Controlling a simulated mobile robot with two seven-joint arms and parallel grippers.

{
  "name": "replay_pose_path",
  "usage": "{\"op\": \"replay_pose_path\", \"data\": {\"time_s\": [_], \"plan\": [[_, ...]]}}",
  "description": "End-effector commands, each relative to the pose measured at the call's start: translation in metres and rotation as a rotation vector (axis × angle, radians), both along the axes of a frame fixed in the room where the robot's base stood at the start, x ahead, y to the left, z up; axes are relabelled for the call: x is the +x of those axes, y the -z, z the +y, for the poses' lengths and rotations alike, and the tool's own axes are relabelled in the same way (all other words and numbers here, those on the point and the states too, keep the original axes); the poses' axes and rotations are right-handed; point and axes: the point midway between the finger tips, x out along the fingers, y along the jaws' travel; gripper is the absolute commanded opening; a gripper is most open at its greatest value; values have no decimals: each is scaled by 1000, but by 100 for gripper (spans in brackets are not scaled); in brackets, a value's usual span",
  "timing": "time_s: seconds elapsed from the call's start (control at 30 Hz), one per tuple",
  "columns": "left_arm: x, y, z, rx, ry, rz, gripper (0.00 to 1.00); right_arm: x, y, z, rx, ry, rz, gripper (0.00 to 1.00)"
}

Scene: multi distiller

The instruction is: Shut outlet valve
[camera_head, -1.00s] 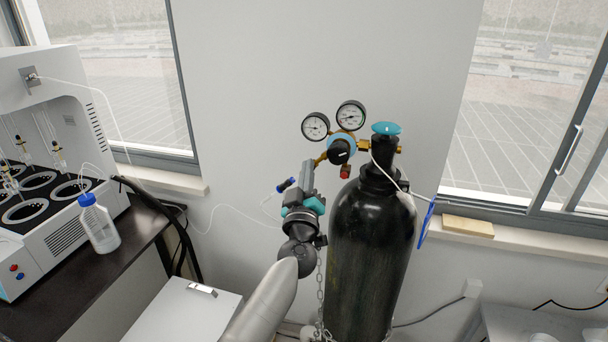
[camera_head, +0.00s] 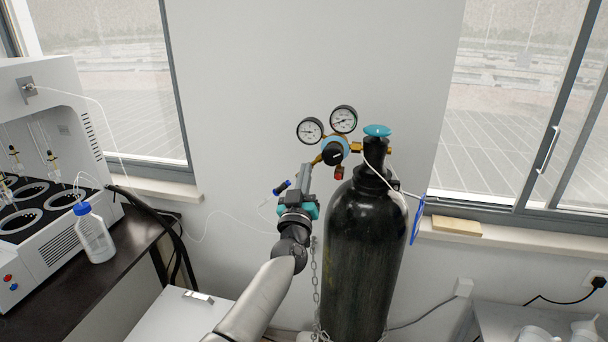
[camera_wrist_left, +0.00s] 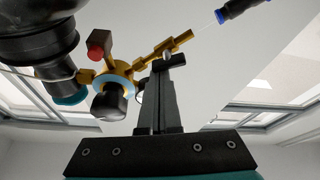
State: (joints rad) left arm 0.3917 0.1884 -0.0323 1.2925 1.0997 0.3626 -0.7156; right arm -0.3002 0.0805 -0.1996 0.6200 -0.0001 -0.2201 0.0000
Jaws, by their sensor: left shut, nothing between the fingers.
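The brass outlet branch (camera_head: 317,159) runs left and down from the regulator (camera_head: 335,150) on the black gas cylinder (camera_head: 362,250). In the left wrist view the branch (camera_wrist_left: 165,52) crosses just beyond my fingertips, with a small grey piece at the tips that may be the outlet valve's lever. My left gripper (camera_head: 306,168) is shut and empty, its tips close to the branch; I cannot tell if they touch. It also shows in the left wrist view (camera_wrist_left: 168,62). A blue-and-black hose fitting (camera_head: 282,187) is left of the gripper. My right gripper is out of view.
Two gauges (camera_head: 326,124) sit above the regulator. The cylinder has a teal top knob (camera_head: 377,130), a blue tag (camera_head: 418,219) and a chain (camera_head: 315,280). A white distiller (camera_head: 45,170) and a capped bottle (camera_head: 95,234) stand at left. Open wall lies behind.

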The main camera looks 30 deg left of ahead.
Motion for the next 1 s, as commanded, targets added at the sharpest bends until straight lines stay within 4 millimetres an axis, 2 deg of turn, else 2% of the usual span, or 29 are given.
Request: {"op": "replay_pose_path", "data": {"time_s": [0.57,1.0], "plan": [[4,2,-1,67,2,20,0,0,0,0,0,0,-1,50],[7,3,-3,206,2,54,0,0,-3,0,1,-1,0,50]]}}
